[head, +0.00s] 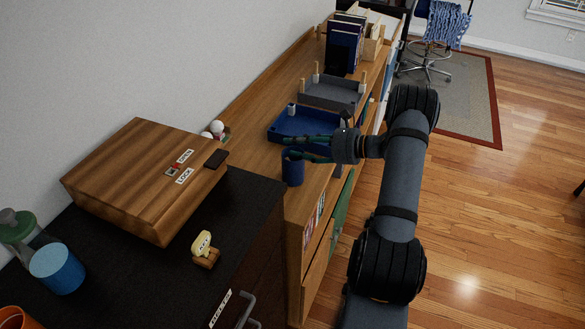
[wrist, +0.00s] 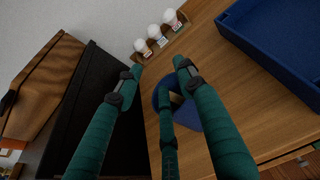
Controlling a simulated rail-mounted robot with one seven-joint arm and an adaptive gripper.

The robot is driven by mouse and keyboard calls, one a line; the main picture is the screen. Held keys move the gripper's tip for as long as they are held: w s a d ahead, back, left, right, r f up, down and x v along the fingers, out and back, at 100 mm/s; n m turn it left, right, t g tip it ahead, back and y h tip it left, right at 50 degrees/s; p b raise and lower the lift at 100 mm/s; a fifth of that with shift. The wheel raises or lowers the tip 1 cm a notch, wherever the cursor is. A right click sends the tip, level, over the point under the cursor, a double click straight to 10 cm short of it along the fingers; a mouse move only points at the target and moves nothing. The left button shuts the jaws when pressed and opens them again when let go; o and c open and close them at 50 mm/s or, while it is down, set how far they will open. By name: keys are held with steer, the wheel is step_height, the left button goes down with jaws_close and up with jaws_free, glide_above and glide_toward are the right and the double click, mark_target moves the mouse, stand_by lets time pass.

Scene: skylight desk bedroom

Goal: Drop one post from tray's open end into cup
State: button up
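The blue cup (head: 292,172) stands on the wooden desktop, just in front of the blue tray (head: 303,124). One pale post (head: 291,110) shows at the tray's far left corner. In the wrist view the cup (wrist: 188,116) lies beyond my fingers, with a tan piece (wrist: 176,98) visible inside its mouth; I cannot tell whether it is a post. The tray (wrist: 235,22) also shows at upper right. My gripper (head: 287,148) is above the cup with its green fingers spread and nothing visible between them. The fingers (wrist: 160,74) partly cover the cup.
A grey tray (head: 330,94) with upright wooden posts stands behind the blue tray. Small white-capped bottles (head: 216,128) stand in a rack by the wall. A wooden lock box (head: 145,180) and a yellow figure (head: 202,245) sit on the nearer black top. Books (head: 342,45) stand farther back.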

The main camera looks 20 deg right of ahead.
steer(key=v, duration=1.2)
steer(key=x, duration=1)
steer(key=shift+w+a, duration=0.2)
